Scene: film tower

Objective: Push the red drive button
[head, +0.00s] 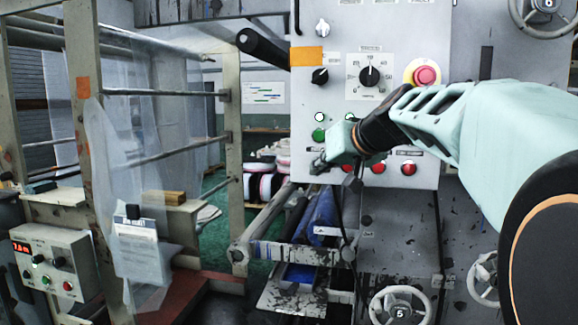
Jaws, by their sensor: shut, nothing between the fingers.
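A grey control panel (362,50) faces me. A row of small red buttons runs along its lower part, with one red button (378,168) in the middle and another (408,168) at the right. A large red mushroom button (425,75) on a yellow ring sits higher up at the right. The labels are too small to read, so I cannot tell which is the drive button. My wrist hides part of the panel; contact cannot be made out.
Green and white buttons (319,135) sit just above my gripper. A dial (369,76) and a black knob (320,76) are higher on the panel. Rollers (275,212) lie below left. Handwheels (400,309) stick out low down. A small control box (52,262) stands far left.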

